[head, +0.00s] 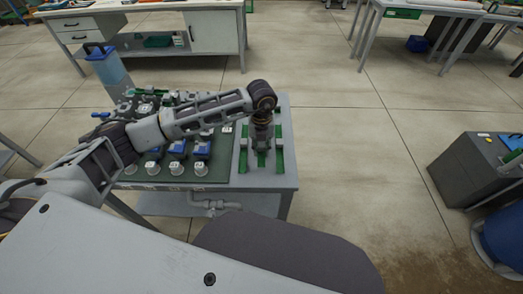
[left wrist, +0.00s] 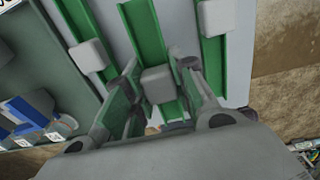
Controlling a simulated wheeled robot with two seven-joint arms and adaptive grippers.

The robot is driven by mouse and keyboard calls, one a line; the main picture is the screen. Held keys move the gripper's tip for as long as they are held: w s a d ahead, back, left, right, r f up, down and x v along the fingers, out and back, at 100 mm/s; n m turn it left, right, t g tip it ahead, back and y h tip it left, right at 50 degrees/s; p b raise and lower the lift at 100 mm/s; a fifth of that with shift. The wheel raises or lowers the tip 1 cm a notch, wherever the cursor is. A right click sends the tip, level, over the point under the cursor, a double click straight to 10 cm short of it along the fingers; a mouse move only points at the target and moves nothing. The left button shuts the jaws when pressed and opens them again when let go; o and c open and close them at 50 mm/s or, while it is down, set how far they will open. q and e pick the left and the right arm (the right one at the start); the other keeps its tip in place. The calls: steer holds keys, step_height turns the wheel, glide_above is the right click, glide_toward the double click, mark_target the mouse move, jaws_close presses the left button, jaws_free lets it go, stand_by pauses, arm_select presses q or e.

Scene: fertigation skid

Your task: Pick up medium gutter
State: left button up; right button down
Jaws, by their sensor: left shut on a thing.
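Several green gutters with grey blocks on them lie side by side on the pale right part of the skid top. In the head view, I see the left gutter (head: 243,158), the middle gutter (head: 261,160) and the right gutter (head: 279,158). My left gripper (head: 262,143) points down over the middle one. In the left wrist view, its fingers (left wrist: 158,78) are shut on the grey block (left wrist: 157,84) of the middle gutter (left wrist: 143,30), which I take as the medium gutter. The left gutter (left wrist: 83,25) and right gutter (left wrist: 213,62) stand apart. My right gripper is out of view.
Left of the gutters, a dark green panel (head: 220,172) carries blue-topped valves (head: 178,147) and white caps. A blue-capped cylinder (head: 108,68) stands at the back left. Pipes run below the skid top. The floor to the right is clear up to a grey cabinet (head: 465,172).

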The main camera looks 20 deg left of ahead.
mark_target(262, 145)
arm_select(q)
steer(key=shift+r, duration=3.55)
